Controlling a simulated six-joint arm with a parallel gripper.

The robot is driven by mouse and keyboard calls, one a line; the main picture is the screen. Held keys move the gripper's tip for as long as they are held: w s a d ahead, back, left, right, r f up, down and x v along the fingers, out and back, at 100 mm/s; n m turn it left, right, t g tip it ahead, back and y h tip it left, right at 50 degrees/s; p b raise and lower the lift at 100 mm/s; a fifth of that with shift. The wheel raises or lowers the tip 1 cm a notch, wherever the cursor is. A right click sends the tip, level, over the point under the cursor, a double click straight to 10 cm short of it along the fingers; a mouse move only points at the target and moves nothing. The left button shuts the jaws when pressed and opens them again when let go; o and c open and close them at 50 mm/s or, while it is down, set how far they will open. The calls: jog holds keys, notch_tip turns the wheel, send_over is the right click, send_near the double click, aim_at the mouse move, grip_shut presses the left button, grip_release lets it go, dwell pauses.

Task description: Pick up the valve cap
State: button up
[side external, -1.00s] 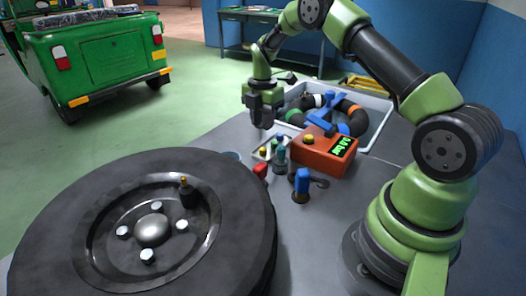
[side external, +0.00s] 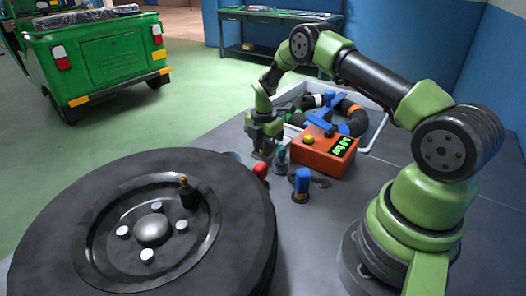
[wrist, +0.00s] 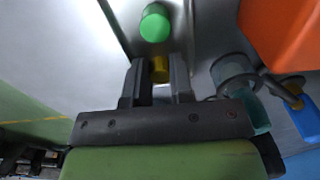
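A small yellow cap (wrist: 160,68) lies between the fingertips of my gripper (wrist: 159,64) in the wrist view. The fingers stand close on both its sides; whether they press on it I cannot tell. A green cap (wrist: 155,24) lies just beyond it, clear of the fingers. Both are in a small shallow tray (wrist: 188,28). In the side view my gripper (side external: 263,154) points down at the bench, left of the orange box, and hides most of the tray and its caps.
The orange box (side external: 315,158) with a green display stands close to the right. A teal-topped item (side external: 281,160), a red piece (side external: 260,170) and a blue-topped piece (side external: 302,180) stand nearby. A large wheel (side external: 235,190) fills the front left. A white crate (side external: 375,128) with hoses is behind.

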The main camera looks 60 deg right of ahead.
jog(key=shift+c, duration=0.2)
notch_tip(320, 180, up, 8)
jog(key=s+a+r+n, duration=0.1)
jog(key=a+r, duration=0.3)
jog(key=a, duration=0.5)
jog(key=a+r+n, duration=0.2)
jog(key=a+r, duration=0.2)
jog(key=a, duration=0.5)
jog(key=s+a+r+n, duration=0.1)
jog(key=a+r+n, duration=0.1)
jog(key=a, duration=0.7)
jog(key=shift+s+a+r, duration=0.15)
jog(key=shift+a+r, duration=0.05)
jog(key=shift+r, duration=0.25)
jog(key=shift+s+a+r, duration=0.15)
jog(key=shift+a+r, duration=0.05)
jog(key=shift+r, duration=0.25)
jog(key=shift+f, duration=2.65)
jog(key=shift+f, duration=1.35)
